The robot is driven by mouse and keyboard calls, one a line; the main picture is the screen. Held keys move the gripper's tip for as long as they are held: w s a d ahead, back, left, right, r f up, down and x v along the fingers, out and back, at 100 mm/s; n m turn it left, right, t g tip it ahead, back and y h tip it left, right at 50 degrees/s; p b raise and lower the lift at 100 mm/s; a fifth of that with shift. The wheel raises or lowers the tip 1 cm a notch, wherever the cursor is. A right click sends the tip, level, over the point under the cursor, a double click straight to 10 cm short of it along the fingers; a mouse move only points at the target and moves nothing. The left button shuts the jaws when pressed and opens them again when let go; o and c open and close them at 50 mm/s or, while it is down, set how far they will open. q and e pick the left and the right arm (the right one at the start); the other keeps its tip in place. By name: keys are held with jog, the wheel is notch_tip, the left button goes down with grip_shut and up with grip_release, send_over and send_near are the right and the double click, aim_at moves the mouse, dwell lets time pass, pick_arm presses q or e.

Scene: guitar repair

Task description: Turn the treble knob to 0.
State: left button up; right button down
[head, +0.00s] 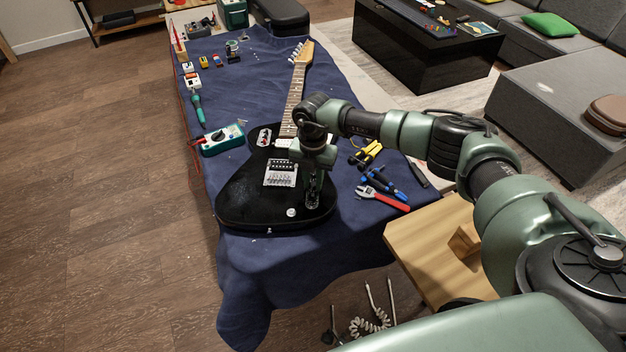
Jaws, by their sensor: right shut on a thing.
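The black electric guitar (240,203) lies on its back on the blue cloth, its neck pointing away from me. My right gripper (313,202) points down at the right side of the guitar body, to the right of the bridge (280,175). It is shut on what seems to be one of the guitar's control knobs; the fingers hide that knob and its markings. A pale knob (291,212) shows free of the gripper, to its lower left. I cannot read any knob label or setting. My left gripper is out of view.
A teal multimeter (222,139) lies left of the guitar. Red-handled pliers (383,198), blue-handled pliers (386,183) and a yellow-handled tool (367,154) lie to the right, beneath or near my right arm. Bare cloth (285,260) hangs at the near edge.

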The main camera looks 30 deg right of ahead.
jog(key=shift+n, duration=0.3)
jog(key=n+b, duration=0.2)
jog(key=n, duration=0.2)
jog(key=shift+f+b, duration=0.1)
jog(key=shift+b, duration=0.25)
jog(key=n+b, duration=0.3)
jog(key=n, duration=0.2)
jog(key=shift+n, duration=0.4)
jog(key=n+b, duration=0.2)
jog(key=n, duration=0.3)
jog(key=shift+n+b, duration=0.3)
jog(key=shift+b, duration=0.1)
jog(key=n+b, duration=0.2)
jog(key=n, duration=0.2)
jog(key=shift+n, duration=0.4)
jog(key=c, duration=1.3)
grip_release()
jog(key=shift+o, duration=0.2)
